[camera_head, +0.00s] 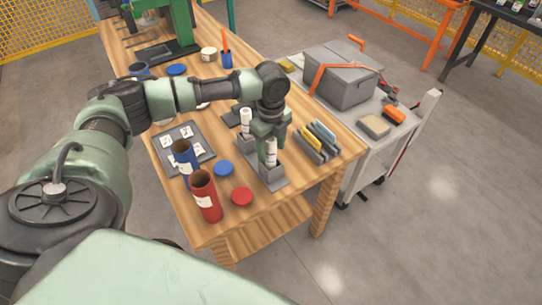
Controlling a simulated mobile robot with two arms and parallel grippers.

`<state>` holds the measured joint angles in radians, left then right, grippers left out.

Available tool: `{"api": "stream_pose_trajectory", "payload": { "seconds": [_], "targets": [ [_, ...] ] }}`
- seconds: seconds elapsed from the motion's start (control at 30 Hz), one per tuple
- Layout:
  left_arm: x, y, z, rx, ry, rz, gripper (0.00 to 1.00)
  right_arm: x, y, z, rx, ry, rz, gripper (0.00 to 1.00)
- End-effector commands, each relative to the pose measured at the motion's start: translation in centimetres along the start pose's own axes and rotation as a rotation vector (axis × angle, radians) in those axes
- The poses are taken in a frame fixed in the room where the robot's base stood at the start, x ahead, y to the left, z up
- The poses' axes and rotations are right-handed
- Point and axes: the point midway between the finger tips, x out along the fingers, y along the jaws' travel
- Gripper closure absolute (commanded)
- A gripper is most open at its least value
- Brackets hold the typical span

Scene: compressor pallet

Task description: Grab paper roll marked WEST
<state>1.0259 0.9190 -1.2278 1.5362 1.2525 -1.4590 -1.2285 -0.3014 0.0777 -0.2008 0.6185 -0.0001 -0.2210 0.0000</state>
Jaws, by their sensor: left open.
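Two slim white paper rolls stand upright in grey holders on the wooden table (231,227). The nearer roll (271,158) has dark marks on its side, too small to read. The farther roll (246,117) stands up and to its left, and I cannot read a label on it. My left gripper (270,141) points down over the nearer roll, with open fingers at its upper part. The fingers hide the top of that roll, and I cannot tell whether they touch it. My right gripper is out of view.
A red tube (206,197) and a blue tube (185,160) stand left of the holders, near red (242,196) and blue (223,168) lids. A rack of folders (317,143) stands to the right. A cart with a grey toolbox (343,77) adjoins the table.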

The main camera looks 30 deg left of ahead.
Motion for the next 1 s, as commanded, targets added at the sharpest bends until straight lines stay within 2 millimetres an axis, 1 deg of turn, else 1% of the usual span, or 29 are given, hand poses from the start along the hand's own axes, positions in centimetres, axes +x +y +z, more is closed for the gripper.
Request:
{"api": "stream_pose_trajectory", "payload": {
  "seconds": [0.03,0.13,0.17,0.2,0.27,0.3,0.33,0.37,0.63,0.77,0.87,0.97,1.0],
  "targets": [
    [0.0,0.0,0.0,0.0,0.0,0.0,0.44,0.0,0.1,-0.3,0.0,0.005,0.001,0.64],
    [0.0,0.0,0.0,0.0,0.0,0.0,0.44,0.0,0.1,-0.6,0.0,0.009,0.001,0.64],
    [0.0,0.0,0.0,0.0,0.0,0.0,0.5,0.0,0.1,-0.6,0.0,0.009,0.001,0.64],
    [0.0,0.0,0.0,0.0,0.0,0.0,0.61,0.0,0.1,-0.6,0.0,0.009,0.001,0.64],
    [0.0,0.0,0.0,0.0,0.0,0.0,0.77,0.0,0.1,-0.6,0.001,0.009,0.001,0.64],
    [0.0,0.0,0.0,0.0,0.0,0.0,0.89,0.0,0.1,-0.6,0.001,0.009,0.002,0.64],
    [0.0,0.0,0.0,0.0,0.0,0.0,0.97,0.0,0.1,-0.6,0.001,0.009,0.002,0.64],
    [0.0,0.0,0.0,0.0,0.0,0.0,1.0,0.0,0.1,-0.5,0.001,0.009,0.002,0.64],
    [-0.1,0.0,0.0,0.0,0.0,0.0,1.0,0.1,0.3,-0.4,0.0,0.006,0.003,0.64],
    [-0.6,-0.1,0.0,-0.001,-0.001,-0.001,1.0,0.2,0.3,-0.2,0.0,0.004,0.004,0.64],
    [-1.6,-0.1,0.0,-0.001,0.0,-0.003,1.0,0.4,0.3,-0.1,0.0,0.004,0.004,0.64],
    [-3.0,-0.1,0.0,-0.001,0.0,-0.003,1.0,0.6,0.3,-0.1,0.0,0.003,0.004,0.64],
    [-3.8,-0.1,0.0,-0.001,0.0,-0.004,1.0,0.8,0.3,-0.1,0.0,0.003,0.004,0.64]
  ]
}}
